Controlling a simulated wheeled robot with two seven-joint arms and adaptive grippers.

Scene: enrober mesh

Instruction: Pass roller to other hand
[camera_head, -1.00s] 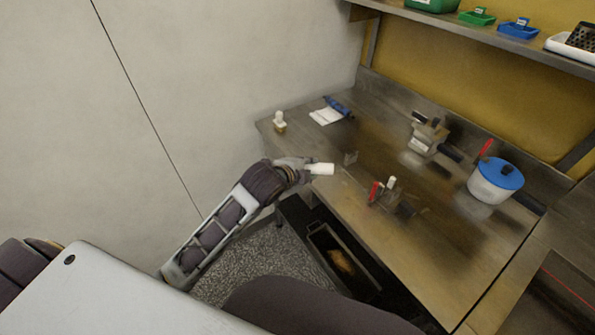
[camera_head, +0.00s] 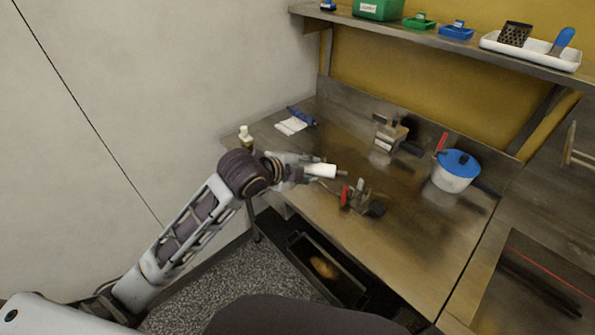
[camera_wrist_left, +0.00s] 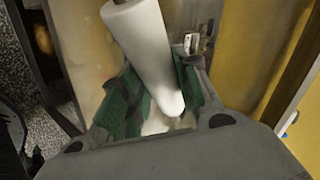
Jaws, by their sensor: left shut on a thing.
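A white roller (camera_head: 320,170) is held in my left gripper (camera_head: 301,171) above the near left part of the workbench. The left wrist view also shows the white roller (camera_wrist_left: 146,45), its lower end between the green pads of my left gripper (camera_wrist_left: 155,100). The gripper is shut on it. In the head view the roller lies about level and points right, with its free end toward a red-handled clamp. My right gripper is not in either view.
The red-handled clamp (camera_head: 358,198) stands on the workbench (camera_head: 400,240) close to the roller. A second metal fixture (camera_head: 391,132), a blue-lidded white pot (camera_head: 453,175), a small bottle (camera_head: 245,138) and a white cloth (camera_head: 291,126) are behind. A dark trough (camera_head: 330,270) is below the front edge.

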